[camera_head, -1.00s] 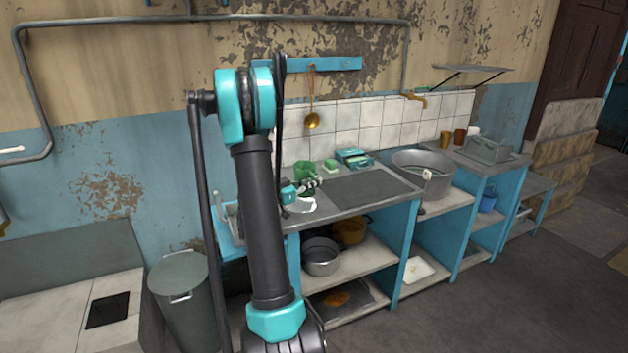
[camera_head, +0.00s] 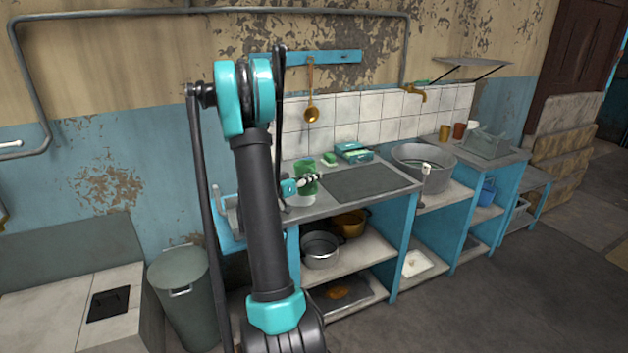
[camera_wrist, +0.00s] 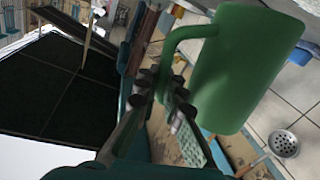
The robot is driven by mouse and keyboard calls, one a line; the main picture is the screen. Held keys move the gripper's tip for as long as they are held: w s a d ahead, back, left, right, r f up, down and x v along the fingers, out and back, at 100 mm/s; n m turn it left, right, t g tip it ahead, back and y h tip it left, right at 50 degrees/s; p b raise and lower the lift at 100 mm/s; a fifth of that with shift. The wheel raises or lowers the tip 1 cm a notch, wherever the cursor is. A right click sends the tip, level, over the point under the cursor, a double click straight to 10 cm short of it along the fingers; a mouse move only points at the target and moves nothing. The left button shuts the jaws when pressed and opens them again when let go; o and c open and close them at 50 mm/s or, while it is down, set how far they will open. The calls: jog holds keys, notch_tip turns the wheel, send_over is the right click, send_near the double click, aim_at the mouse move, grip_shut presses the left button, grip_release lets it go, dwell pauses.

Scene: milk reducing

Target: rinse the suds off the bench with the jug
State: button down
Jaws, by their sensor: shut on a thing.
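My gripper (camera_wrist: 170,88) is shut on the handle of the green jug (camera_wrist: 250,65), whose body fills the upper right of the wrist view. In the head view my gripper (camera_head: 308,182) and the jug (camera_head: 304,170) are small, above the left part of the bench (camera_head: 335,208). The jug looks roughly upright there; any gap between it and the bench is hard to judge. White suds (camera_head: 301,200) show on the bench just below my gripper, partly behind my arm. No water is seen leaving the jug.
A green sponge (camera_head: 330,160) and a teal box (camera_head: 353,151) stand behind the dark mat (camera_head: 370,183). A big metal basin (camera_head: 424,172) is to the right. A ladle (camera_head: 312,108) hangs on the tiled wall. Pots (camera_head: 320,250) sit on the shelf below.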

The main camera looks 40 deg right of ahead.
aim_at(307, 168)
jog(key=shift+w+r+n, duration=0.1)
jog(key=shift+r+n, duration=0.85)
jog(key=shift+n, duration=0.25)
jog(key=shift+w+r+n, duration=0.3)
jog(key=shift+r+n, duration=0.4)
jog(key=shift+n, duration=0.5)
jog(key=shift+w+r+n, duration=0.45)
jog(key=shift+w+n, duration=0.1)
jog(key=shift+n, duration=0.65)
jog(key=shift+w+r+n, duration=0.1)
jog(key=shift+w+n, duration=0.45)
jog(key=shift+n, duration=0.35)
jog(key=shift+w+n, duration=0.75)
jog(key=shift+n, duration=0.25)
jog(key=shift+s+d, duration=0.1)
